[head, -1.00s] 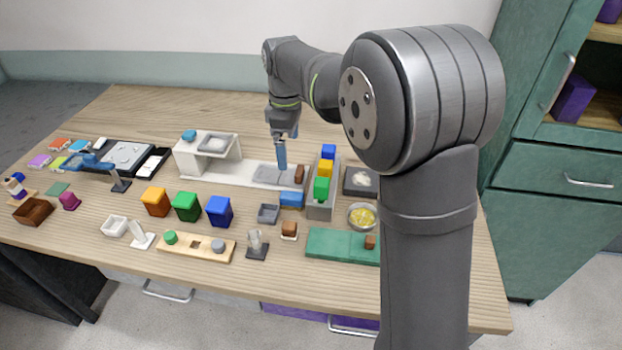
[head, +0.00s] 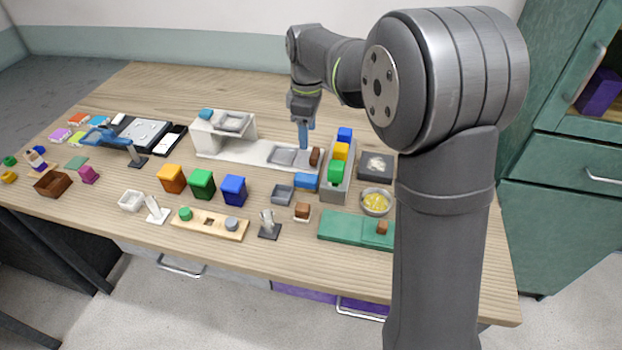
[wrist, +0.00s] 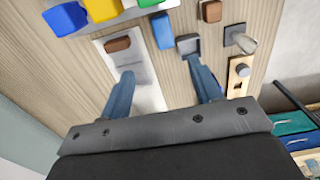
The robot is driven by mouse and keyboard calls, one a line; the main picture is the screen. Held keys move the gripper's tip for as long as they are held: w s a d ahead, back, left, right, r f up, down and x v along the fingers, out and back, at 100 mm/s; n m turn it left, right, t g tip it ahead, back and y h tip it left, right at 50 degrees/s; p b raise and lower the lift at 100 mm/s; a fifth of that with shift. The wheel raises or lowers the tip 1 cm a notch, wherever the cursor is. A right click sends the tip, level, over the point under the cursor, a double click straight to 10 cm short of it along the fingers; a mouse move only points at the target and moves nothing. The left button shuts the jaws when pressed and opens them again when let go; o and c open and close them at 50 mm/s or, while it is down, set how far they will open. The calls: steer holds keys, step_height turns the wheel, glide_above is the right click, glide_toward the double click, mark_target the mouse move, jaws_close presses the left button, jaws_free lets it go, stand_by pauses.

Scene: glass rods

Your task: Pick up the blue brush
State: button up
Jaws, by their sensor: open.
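A blue, handled thing that looks like the blue brush (head: 100,136) lies at the left of the table in the head view, by a small dark stand (head: 137,159). Its exact shape is too small to tell. My gripper (head: 303,148) hangs over the table right of centre, well to the right of it, above the white base near a grey plate. In the wrist view my gripper (wrist: 160,68) has its two blue fingers spread apart with nothing between them. The brush is not seen in the wrist view.
A grey rack (head: 329,190) with blue, yellow and green blocks stands right of my gripper. A white stand (head: 200,140) rises between gripper and brush. Orange, green and blue boxes (head: 233,190) stand in front. The back of the table is clear.

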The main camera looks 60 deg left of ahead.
glide_above(306, 177)
steer(key=f, duration=1)
steer(key=shift+w+a+f, duration=0.1)
steer(key=shift+w+f, duration=0.2)
steer(key=shift+w, duration=0.1)
steer(key=shift+s+f, duration=0.2)
steer(key=shift+f, duration=1.15)
steer(key=shift+s+f, duration=0.15)
steer(key=shift+f, duration=1.2)
steer(key=shift+c, duration=0.5)
steer(key=c, duration=1)
